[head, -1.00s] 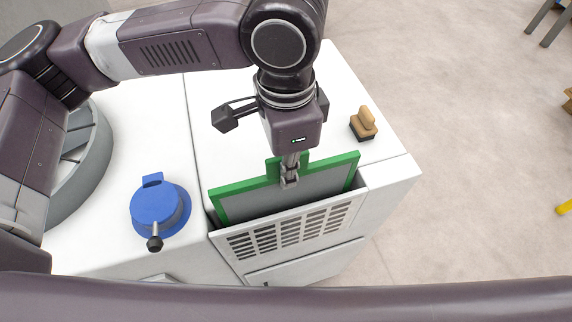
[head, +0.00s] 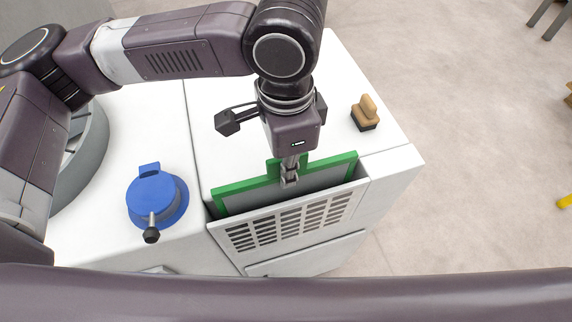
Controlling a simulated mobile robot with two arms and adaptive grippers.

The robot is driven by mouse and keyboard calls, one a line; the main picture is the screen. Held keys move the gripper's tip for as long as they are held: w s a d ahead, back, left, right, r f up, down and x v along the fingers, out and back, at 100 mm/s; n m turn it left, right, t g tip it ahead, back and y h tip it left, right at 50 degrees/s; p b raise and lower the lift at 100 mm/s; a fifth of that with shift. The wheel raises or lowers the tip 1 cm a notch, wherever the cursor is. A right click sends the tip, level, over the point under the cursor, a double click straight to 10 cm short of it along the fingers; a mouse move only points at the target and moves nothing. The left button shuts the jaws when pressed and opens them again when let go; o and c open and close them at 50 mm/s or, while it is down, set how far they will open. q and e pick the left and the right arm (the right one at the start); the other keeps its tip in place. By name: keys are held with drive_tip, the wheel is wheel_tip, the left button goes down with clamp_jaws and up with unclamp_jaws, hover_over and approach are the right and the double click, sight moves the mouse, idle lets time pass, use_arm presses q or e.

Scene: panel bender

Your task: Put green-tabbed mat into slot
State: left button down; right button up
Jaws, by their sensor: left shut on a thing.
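The green-tabbed mat (head: 236,194) has a green frame with a tab at its top middle and a grey panel inside. It stands upright in the slot (head: 358,180) behind the white vented front panel of the cabinet. Its green top edge and a strip of grey show; its lower part is hidden by the panel. My left gripper (head: 289,179) points down from above and is shut on the mat at the tab. The right gripper does not show.
A blue round fixture with a black-knobbed lever (head: 152,200) stands on the white top left of the slot. A wooden-handled block (head: 366,113) sits on the cabinet top at the right. Open floor (head: 470,170) lies to the right.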

use_arm(q)
drive_tip(key=shift+f, duration=0.45)
drive_tip(key=c, duration=2)
unclamp_jaws()
drive_tip(key=shift+r, duration=0.1)
wheel_tip(320, 180, up, 12)
drive_tip(key=shift+f, duration=0.1)
